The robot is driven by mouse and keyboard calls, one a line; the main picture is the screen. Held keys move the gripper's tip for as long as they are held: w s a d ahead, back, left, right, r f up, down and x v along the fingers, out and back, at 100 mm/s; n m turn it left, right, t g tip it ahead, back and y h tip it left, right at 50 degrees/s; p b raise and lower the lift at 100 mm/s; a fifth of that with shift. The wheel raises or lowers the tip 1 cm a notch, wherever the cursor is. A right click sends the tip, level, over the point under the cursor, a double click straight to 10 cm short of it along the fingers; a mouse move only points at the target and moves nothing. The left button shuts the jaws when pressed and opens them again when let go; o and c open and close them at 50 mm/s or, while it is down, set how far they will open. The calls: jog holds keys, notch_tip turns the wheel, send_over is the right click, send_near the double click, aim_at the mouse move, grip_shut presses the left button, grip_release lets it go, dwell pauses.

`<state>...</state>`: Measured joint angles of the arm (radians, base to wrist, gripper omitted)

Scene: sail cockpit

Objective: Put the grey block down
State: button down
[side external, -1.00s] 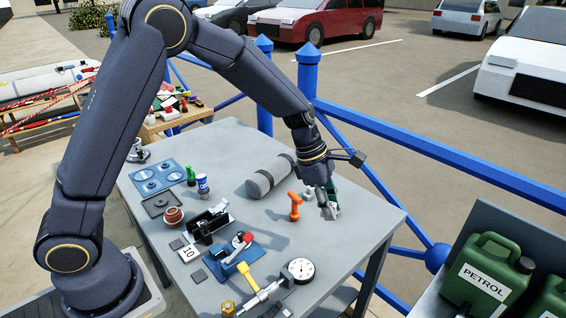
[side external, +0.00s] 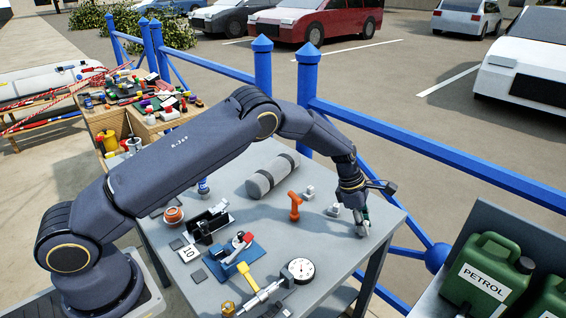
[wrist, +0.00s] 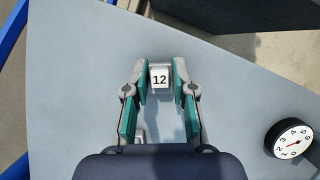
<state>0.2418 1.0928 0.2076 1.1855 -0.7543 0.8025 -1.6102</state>
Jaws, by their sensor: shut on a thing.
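There the block is mostly hidden by the fingers. I cannot tell whether its underside touches the table.
A small pale grey piece (side external: 333,210) stands just left of my gripper, with another (side external: 309,192) farther back. A blue railing (side external: 430,160) runs behind the table.

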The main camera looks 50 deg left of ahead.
jog(key=shift+f, duration=0.2)
jog(key=c, duration=1)
grip_release()
jog(key=shift+o, duration=0.2)
